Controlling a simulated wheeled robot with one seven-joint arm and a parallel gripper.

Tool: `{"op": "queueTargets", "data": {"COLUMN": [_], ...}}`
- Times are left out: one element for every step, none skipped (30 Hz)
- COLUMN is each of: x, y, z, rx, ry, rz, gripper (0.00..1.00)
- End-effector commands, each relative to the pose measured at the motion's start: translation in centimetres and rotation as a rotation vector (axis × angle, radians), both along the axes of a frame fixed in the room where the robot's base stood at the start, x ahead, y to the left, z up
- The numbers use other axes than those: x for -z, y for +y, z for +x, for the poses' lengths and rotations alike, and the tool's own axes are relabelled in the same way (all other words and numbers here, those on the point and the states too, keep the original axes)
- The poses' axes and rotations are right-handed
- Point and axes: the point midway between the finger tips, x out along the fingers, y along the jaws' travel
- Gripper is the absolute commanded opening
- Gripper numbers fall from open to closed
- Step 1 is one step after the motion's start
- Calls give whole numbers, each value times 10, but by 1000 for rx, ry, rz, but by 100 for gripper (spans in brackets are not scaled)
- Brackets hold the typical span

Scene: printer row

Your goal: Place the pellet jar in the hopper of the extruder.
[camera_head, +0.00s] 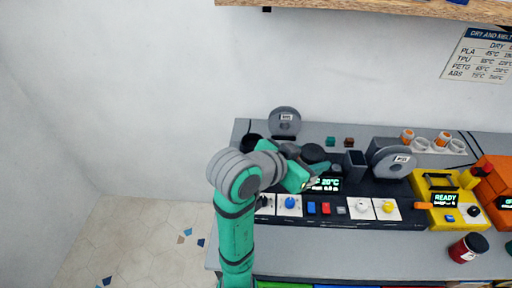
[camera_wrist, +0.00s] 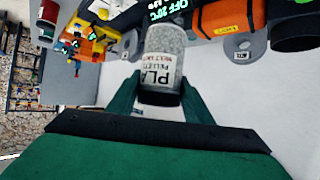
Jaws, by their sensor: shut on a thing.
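The pellet jar (camera_wrist: 163,62) shows in the wrist view. It is a clear cylinder of grey pellets with a white "PLA PELLETS" label and a dark end towards me. My gripper (camera_wrist: 158,92) is shut on it, one green finger on each side. In the head view my gripper (camera_head: 302,172) is over the left part of the dark extruder (camera_head: 335,216), beside its "20°C" display (camera_head: 325,184). The jar is hard to make out there. A dark open-topped box (camera_head: 356,166) stands right of the display; I cannot tell whether it is the hopper.
A grey spool (camera_head: 285,122) stands behind my gripper, and another spool (camera_head: 391,161) stands to the right. A yellow "READY" machine (camera_head: 443,200) and an orange machine (camera_head: 494,188) are farther right. A red jar (camera_head: 468,248) stands at the front right. The bench front is mostly clear.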

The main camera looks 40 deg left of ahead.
Motion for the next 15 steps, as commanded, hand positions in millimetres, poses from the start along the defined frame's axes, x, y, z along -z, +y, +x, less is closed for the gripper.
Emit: {"op": "queueTargets", "data": {"x": [-14,-21,-29,-35,-40,-48,-53,-58,-63,-67,-70,-74,-77,-79,-80], "y": [13,20,28,34,40,46,51,54,60,63,66,69,71,72,74], "z": [6,9,12,15,16,19,20,21,23,23,24,25,26,26,26], "rx": [-53,-85,-124,-152,-177,-209,-231,-250,-276,-292,-307,-322,-333,-342,-350], "ry": [-5,-6,-6,-5,-4,-3,-3,-4,-3,-2,-2,-2,-2,-1,-1], "rz": [5,5,5,4,3,4,3,3,3,3,2,2,1,1,0], "gripper": [19,19,19,19,19,19,19,19,19,19,19,19,19,19,19]}}
